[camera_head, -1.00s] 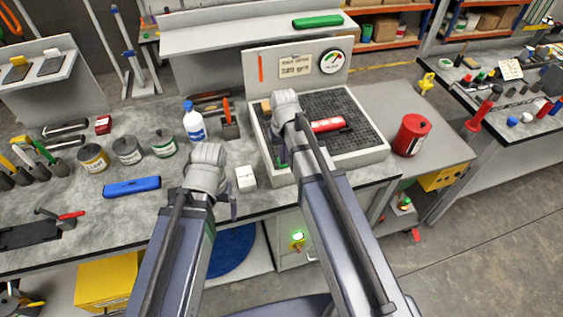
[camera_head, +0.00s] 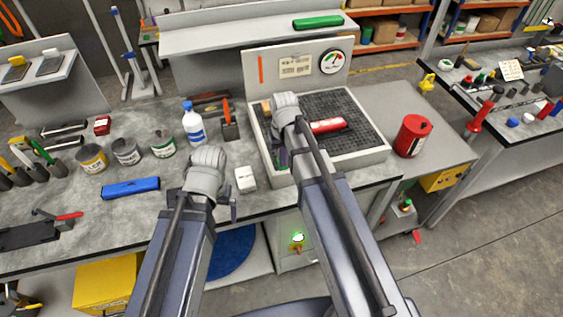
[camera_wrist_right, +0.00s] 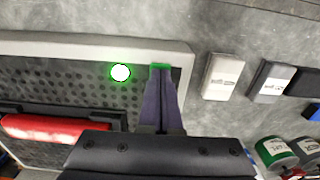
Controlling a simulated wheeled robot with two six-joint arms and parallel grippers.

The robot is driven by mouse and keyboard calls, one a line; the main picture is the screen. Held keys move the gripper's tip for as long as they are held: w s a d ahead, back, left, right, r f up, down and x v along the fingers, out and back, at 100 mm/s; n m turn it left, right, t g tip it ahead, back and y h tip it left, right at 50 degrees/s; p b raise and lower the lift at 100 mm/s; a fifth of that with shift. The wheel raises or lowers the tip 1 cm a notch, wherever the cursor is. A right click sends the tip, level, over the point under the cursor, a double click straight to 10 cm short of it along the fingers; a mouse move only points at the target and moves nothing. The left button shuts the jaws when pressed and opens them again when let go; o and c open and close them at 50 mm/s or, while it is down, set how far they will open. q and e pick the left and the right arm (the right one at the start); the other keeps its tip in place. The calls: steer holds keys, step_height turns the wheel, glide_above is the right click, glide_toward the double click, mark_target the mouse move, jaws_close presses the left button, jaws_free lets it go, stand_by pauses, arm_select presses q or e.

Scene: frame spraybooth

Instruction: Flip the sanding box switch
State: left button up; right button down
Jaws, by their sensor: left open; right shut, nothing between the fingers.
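The sanding box (camera_head: 379,155) is a pale-rimmed tray with a dark perforated top and a gauge panel behind it. My right gripper (camera_head: 283,158) is shut and empty, pointing down over the left part of the perforated top; its green-tipped fingers (camera_wrist_right: 160,68) show in the right wrist view. Beside them there, a round white spot with a green glow (camera_wrist_right: 120,72) lies over the perforations.
A red sanding tool (camera_head: 327,125) lies on the perforated top. A white block (camera_head: 245,180) stands between my wrists. A bottle (camera_head: 193,124), cans (camera_head: 127,152) and a blue case (camera_head: 131,188) are to the left. A red can (camera_head: 412,136) is at the right.

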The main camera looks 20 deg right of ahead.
step_height(320, 180, up, 7)
steer(key=p, duration=0.6)
steer(key=shift+p, duration=0.35)
steer(key=shift+f, duration=0.1)
steer(key=shift+s+a+f, duration=0.1)
steer(key=s+a+f+n+b, duration=0.1)
steer(key=s+a+f+b, duration=0.2)
steer(key=s+a, duration=0.2)
steer(key=s+a+f+n+h+b, duration=0.1)
steer(key=s+a+f+n+b, duration=0.1)
steer(key=s, duration=0.7)
steer(key=a+f+b, duration=0.1)
steer(key=a+b, duration=0.1)
steer(key=a, duration=0.1)
steer(key=shift+a+f, duration=0.15)
steer(key=shift+f, duration=0.15)
